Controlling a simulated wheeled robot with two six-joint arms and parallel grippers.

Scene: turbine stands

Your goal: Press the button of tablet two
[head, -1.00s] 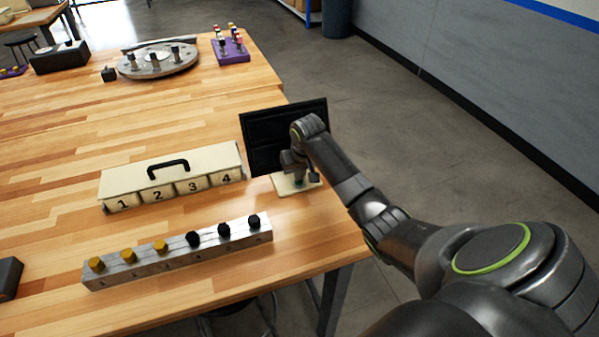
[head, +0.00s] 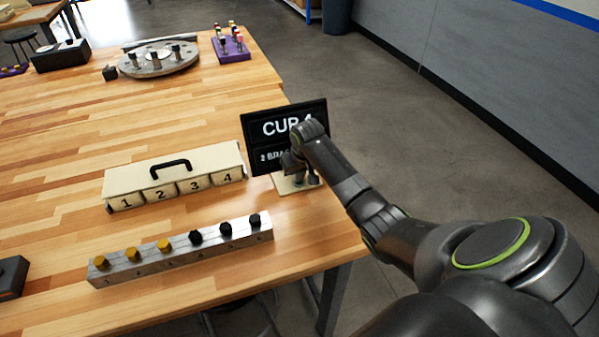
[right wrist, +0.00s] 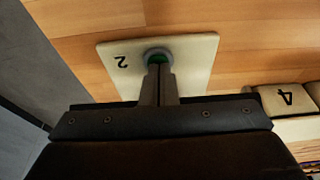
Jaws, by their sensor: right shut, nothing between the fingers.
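Tablet two is a black screen (head: 262,143) on a cream base plate (head: 283,187) at the right end of the table. Its screen shows white text, partly hidden by my arm, reading "CUP" and "2 BRA". In the right wrist view the base plate (right wrist: 195,72) bears a "2" and a green button in a grey ring (right wrist: 152,54). My right gripper (right wrist: 160,72) is shut and empty, its fingertips at the button and covering part of it. I cannot tell whether they touch it. My left gripper is not in view.
A cream box with compartments numbered 1 to 4 (head: 170,165) stands left of the tablet. A metal bar with brass and black bolts (head: 180,252) lies in front. A round grey turbine stand (head: 158,62) and a purple stand (head: 232,50) are at the back.

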